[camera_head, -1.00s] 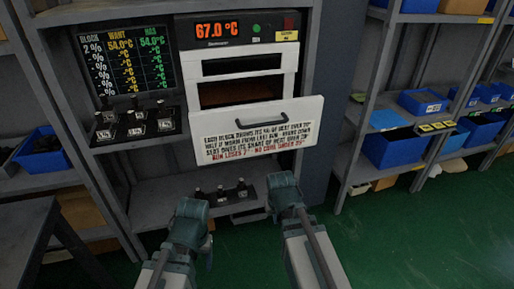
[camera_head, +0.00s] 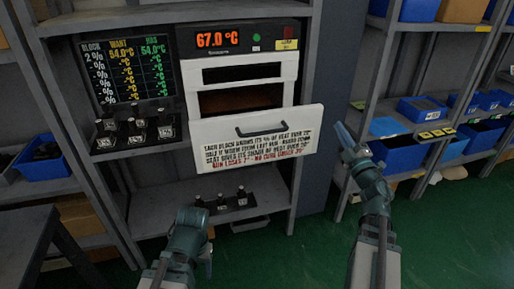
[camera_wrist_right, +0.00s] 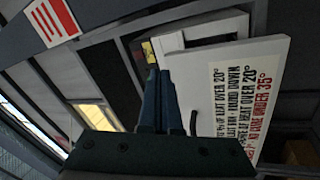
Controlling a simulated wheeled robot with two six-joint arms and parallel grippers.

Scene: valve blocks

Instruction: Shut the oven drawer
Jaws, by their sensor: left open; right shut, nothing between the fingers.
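The white oven drawer (camera_head: 255,140) stands pulled out from the oven (camera_head: 240,72), with a dark handle (camera_head: 262,128) and printed text on its front. A dark opening shows above and behind its front. In the right wrist view the drawer front (camera_wrist_right: 262,90) is at the right, its handle (camera_wrist_right: 194,124) beside the fingers. My right gripper (camera_head: 344,135) is shut and empty, to the right of the drawer front, apart from it in the head view. My left gripper (camera_head: 207,255) is low in front of the shelf, below the drawer; its fingers are mostly hidden.
A shelf below the drawer holds small valve blocks (camera_head: 222,202). More blocks (camera_head: 135,128) stand left of the oven under a readout screen (camera_head: 125,68). A blue bin (camera_head: 398,152) sits on the right rack. The green floor at right is clear.

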